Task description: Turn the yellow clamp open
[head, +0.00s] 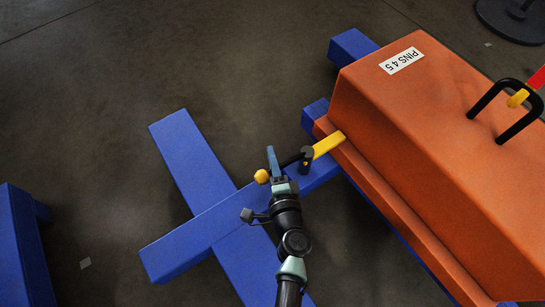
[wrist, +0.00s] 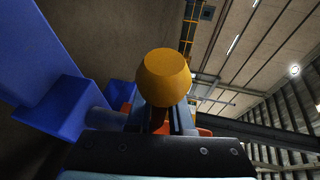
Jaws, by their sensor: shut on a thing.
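The yellow clamp has a yellow bar (head: 328,145) lying against the lower edge of the orange block, a black pivot post (head: 306,159), and a dark handle ending in a yellow knob (head: 262,176). The post stands on a blue beam. My gripper (head: 273,163) is at the handle, between the knob and the post. In the wrist view the knob (wrist: 164,77) is large and close, with the dark stem below it between my fingers (wrist: 163,121). My gripper is shut on the handle. The fingertips are partly hidden behind the knob.
The orange block (head: 430,125) labelled "PINS 4 5" fills the right side, with a black handle (head: 500,108) on top. Blue beams (head: 185,150) cross under my arm. Another blue piece (head: 20,245) is at the far left. The floor at upper left is clear.

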